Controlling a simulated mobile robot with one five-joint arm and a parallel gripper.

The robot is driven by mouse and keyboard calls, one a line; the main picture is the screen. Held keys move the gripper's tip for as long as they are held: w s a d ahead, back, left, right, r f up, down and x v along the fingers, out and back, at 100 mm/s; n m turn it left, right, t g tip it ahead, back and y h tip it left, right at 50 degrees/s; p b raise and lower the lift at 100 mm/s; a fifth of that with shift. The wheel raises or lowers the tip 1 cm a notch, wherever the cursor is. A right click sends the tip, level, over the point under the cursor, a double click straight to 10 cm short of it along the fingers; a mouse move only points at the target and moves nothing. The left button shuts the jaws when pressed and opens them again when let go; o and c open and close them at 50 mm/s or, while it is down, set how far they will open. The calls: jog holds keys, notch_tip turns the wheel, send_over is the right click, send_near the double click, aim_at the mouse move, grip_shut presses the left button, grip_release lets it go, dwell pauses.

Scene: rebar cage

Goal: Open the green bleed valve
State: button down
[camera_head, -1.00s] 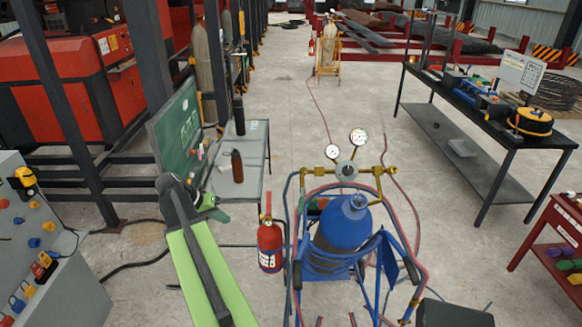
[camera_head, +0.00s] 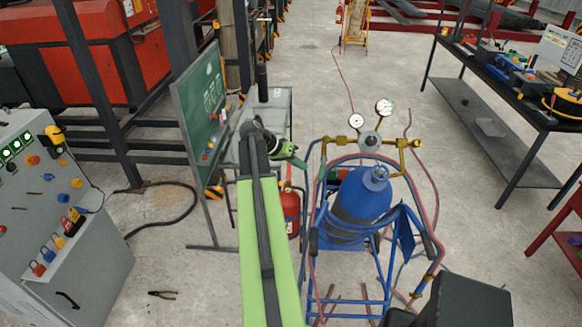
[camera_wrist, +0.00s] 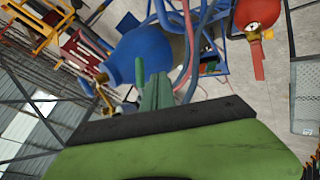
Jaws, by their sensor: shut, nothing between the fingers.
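My gripper (camera_head: 298,158) is a green arm end, just left of the blue gas cart in the head view. Its green fingers (camera_wrist: 151,88) are shut and empty in the wrist view. The blue cylinder (camera_head: 357,205) sits in the cart, below a brass regulator (camera_head: 369,140) with two round gauges; the cylinder also shows beyond the fingers in the wrist view (camera_wrist: 145,48). I cannot make out the green bleed valve for certain in either view.
A red fire extinguisher (camera_head: 290,212) stands left of the cart, partly behind my arm. A green board (camera_head: 203,112) and a grey table (camera_head: 270,108) are further left. A grey control panel (camera_head: 75,225) is at far left. Red hoses loop around the cart (camera_head: 425,243).

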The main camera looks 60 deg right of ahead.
aim_at(320, 172)
jog(key=shift+s+d+f+p, duration=0.1)
jog(key=shift+s+d, duration=0.1)
jog(key=shift+s, duration=0.45)
jog(key=shift+s+d+f+p, duration=0.1)
jog(key=shift+s+d, duration=0.05)
jog(key=shift+s, duration=0.45)
jog(key=shift+s+d+p, duration=0.1)
jog(key=shift+s+d, duration=0.1)
jog(key=shift+s, duration=0.45)
jog(key=shift+s+a+f+n+h+b, duration=0.1)
jog(key=shift+s+f+n+h+b, duration=0.35)
jog(key=shift+s+b, duration=0.5)
jog(key=shift+w+r, duration=0.15)
jog(key=shift+r, duration=0.1)
